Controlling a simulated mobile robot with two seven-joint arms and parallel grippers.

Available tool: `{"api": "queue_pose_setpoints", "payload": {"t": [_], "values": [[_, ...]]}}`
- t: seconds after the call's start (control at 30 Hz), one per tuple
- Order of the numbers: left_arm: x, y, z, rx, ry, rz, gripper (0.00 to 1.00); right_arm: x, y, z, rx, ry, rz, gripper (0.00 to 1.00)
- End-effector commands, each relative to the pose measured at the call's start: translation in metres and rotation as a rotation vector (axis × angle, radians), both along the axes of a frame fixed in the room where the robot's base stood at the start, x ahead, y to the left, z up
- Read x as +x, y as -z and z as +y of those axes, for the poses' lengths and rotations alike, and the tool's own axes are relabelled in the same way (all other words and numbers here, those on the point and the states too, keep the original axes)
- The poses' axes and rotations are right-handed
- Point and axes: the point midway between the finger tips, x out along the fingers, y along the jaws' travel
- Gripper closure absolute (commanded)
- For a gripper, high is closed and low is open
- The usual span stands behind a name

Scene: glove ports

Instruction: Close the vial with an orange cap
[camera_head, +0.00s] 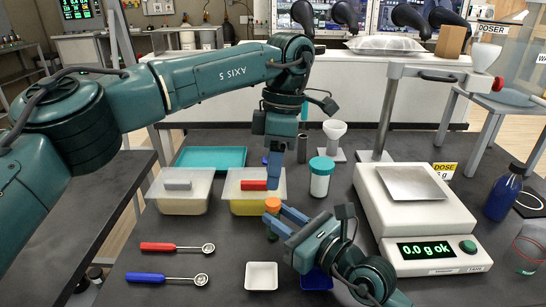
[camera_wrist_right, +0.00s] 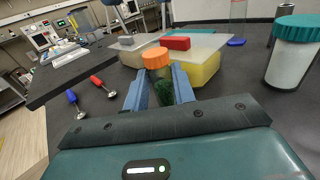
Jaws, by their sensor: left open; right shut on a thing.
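An orange cap (camera_head: 273,204) sits at the top of a small dark green vial (camera_wrist_right: 164,92). My right gripper (camera_head: 275,214) is shut on the vial, its blue fingers on either side of the body below the cap. The vial looks roughly upright. In the right wrist view the orange cap (camera_wrist_right: 155,59) appears directly over the vial; whether it is fully seated I cannot tell. My left gripper (camera_head: 273,186) points down just above the cap, open and apparently apart from it; one finger largely hides the other.
Behind stand two lidded tubs, one with a red handle (camera_head: 254,185), and a teal-capped white jar (camera_head: 321,177). A balance (camera_head: 420,215) reading 0.0 g is at right. Red (camera_head: 177,247) and blue (camera_head: 166,278) spoons and a white dish (camera_head: 262,276) lie in front.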

Motion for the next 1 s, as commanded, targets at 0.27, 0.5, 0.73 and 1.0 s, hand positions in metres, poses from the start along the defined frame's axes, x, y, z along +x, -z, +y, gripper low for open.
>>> {"api": "queue_pose_setpoints", "payload": {"t": [0.27, 0.5, 0.73, 1.0], "values": [[-0.002, -0.007, 0.001, 0.027, -0.569, -0.112, 0.57, 0.000, 0.000, 0.000, -0.001, 0.000, 0.001, 1.00], [-0.004, -0.014, 0.001, 0.028, -1.060, -0.181, 0.57, 0.000, 0.000, 0.000, -0.001, 0.000, 0.001, 1.00], [-0.007, -0.020, 0.001, 0.020, -1.416, -0.210, 0.57, 0.000, 0.000, 0.000, -0.001, 0.000, 0.001, 1.00], [-0.008, -0.022, 0.001, 0.015, -1.562, -0.217, 0.57, 0.000, 0.000, 0.000, -0.001, 0.000, 0.001, 1.00]]}}
